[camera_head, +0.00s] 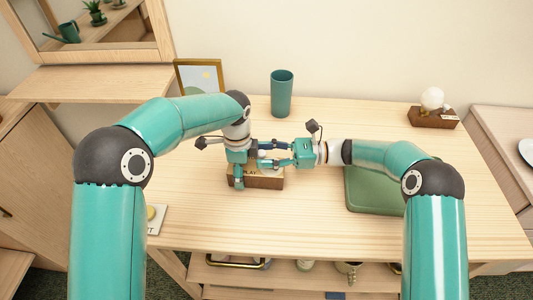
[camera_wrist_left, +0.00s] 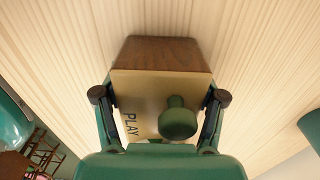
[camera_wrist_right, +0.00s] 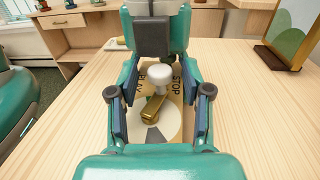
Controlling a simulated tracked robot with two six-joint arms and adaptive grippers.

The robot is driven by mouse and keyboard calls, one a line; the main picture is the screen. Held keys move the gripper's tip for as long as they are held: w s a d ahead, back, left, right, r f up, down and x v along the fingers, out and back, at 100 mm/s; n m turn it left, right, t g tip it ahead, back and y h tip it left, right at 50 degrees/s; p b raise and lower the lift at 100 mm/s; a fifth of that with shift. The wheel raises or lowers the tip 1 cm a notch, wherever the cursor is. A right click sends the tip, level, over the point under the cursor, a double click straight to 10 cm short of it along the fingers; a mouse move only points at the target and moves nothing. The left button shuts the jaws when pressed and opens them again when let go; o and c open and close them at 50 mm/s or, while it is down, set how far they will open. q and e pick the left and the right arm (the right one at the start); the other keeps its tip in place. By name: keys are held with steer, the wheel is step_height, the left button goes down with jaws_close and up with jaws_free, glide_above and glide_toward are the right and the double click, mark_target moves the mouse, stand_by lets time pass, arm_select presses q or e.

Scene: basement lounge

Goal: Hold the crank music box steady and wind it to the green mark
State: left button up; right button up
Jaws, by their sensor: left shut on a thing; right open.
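The music box (camera_head: 268,182) is a small wooden block with a pale top, standing on the table. My left gripper (camera_head: 243,170) comes down over its left part and is shut on its sides. In the left wrist view the box (camera_wrist_left: 165,54) sits between both fingers, with "PLAY" lettering and a green knob (camera_wrist_left: 178,120) showing. My right gripper (camera_head: 272,155) is open at the box's top. In the right wrist view the brass crank (camera_wrist_right: 153,108) with its white knob (camera_wrist_right: 159,76) lies between the fingers, above a pale disc with a dark sector. I cannot make out a green mark.
A teal cup (camera_head: 282,92) and a picture frame (camera_head: 200,76) stand at the back. A green mat (camera_head: 370,190) lies under my right arm. A wooden stand with a white ball (camera_head: 433,112) is at the back right. The table's front middle is clear.

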steer(key=shift+c, duration=0.3)
jaws_close()
steer(key=shift+g, duration=0.4)
steer(key=shift+s+a+n+g+h, duration=0.15)
steer(key=shift+n+g+h, duration=0.55)
steer(key=shift+n+g, duration=1.15)
steer(key=shift+s+g, duration=0.1)
steer(key=shift+g, duration=0.55)
steer(key=shift+o, duration=0.3)
jaws_free()
steer(key=shift+s, duration=0.1)
